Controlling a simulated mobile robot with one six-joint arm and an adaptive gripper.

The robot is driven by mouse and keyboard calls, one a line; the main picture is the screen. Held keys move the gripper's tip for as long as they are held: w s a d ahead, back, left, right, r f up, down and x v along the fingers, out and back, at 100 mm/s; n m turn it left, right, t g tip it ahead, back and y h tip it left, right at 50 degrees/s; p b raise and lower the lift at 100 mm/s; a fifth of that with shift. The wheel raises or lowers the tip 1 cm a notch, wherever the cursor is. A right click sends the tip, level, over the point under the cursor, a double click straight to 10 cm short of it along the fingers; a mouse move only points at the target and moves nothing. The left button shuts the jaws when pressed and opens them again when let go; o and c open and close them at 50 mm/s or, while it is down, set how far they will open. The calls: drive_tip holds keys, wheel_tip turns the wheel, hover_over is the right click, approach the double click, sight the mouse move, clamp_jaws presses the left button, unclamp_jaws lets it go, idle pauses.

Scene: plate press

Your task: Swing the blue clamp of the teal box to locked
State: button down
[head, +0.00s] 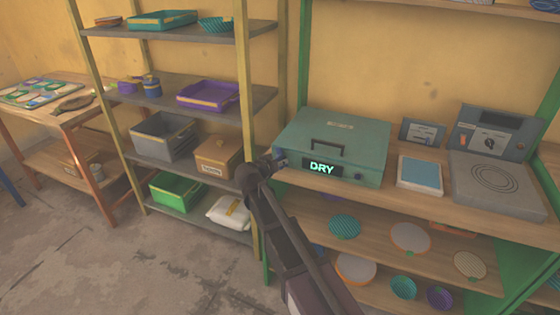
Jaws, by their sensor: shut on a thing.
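The teal box (345,135) stands at the left end of the wooden bench, with a dark handle on its closed lid and a lit sign reading DRY on its front. My gripper (274,163) is at the box's left front corner. It is shut on what looks like the blue clamp (282,160), of which only a small bluish piece shows. My arm hides most of the gripper's fingers and the clamp, so I cannot tell the clamp's exact angle.
Right of the box are a pale tray with a blue pad (420,173) and a grey hotplate unit (495,183). Discs and bowls lie on the shelf below. A left rack holds bins, including a purple tray (208,95). The floor at left is clear.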

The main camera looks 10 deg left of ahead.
drive_tip(key=shift+m+y, duration=1.1)
drive_tip(key=shift+m, duration=0.5)
drive_tip(key=c, duration=0.6)
unclamp_jaws()
drive_tip(key=shift+c, duration=0.2)
